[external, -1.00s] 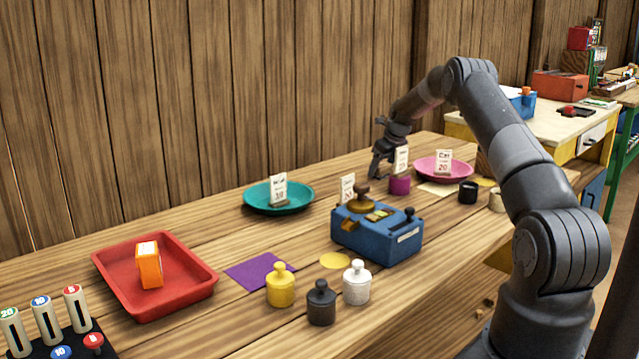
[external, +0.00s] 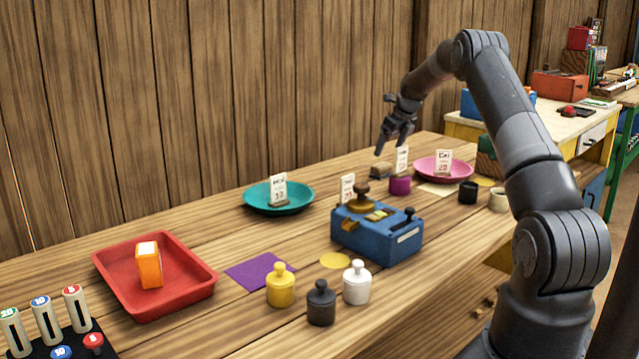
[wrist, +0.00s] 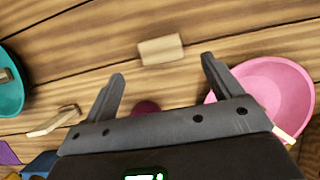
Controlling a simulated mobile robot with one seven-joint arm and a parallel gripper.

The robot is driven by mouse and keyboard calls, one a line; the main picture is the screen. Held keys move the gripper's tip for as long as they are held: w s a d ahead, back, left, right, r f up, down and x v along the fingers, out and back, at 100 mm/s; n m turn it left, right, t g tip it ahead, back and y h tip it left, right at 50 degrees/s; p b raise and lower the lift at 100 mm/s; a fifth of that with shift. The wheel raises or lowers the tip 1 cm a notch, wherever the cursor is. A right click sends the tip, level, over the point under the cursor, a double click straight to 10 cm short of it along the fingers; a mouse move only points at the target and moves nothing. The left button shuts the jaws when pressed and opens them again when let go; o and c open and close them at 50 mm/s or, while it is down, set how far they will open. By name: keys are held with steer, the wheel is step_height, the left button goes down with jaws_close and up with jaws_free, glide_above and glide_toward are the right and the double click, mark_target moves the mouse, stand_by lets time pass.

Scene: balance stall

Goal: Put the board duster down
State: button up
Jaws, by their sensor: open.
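The board duster (external: 379,171) is a small block lying on the wooden table near the back wall, left of the purple pot. In the wrist view the duster (wrist: 160,49) shows a pale wooden top and lies flat, alone on the planks. My gripper (external: 389,149) hangs above it, apart from it, with its fingers pointing down. In the wrist view my gripper (wrist: 163,72) is open and empty, its two fingers spread wide, with the duster seen beyond the gap between the tips.
A pink plate (external: 443,178) with a card stands to the right. The purple pot (external: 400,185) is close to the duster. A teal plate (external: 262,206), a blue balance box (external: 372,238), and a red tray (external: 195,285) lie to the left. Bare planks surround the duster.

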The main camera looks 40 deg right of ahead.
steer(key=s+a+r+n, duration=0.5)
steer(key=a+r, duration=0.3)
steer(key=a, duration=0.1)
steer(key=s+a+r+n, duration=0.4)
steer(key=a+r+n, duration=0.2)
steer(key=a+r, duration=0.25)
steer(key=s+a+r+n, duration=0.5)
steer(key=a+r, duration=0.2)
steer(key=a, duration=0.2)
steer(key=s+a+r+n, duration=0.2)
steer(key=s+a+n, duration=0.85)
steer(key=s, duration=0.35)
steer(key=s+a+f+n, duration=0.2)
steer(key=s+a+n, duration=0.1)
steer(key=s, duration=0.4)
steer(key=s+a+f+n+t, duration=0.1)
steer(key=s+a+f+n, duration=0.1)
steer(key=s+n, duration=0.4)
steer(key=shift+s+a+f, duration=0.35)
steer(key=shift+s+a, duration=0.15)
steer(key=shift+s, duration=0.45)
steer(key=shift+n, duration=0.25)
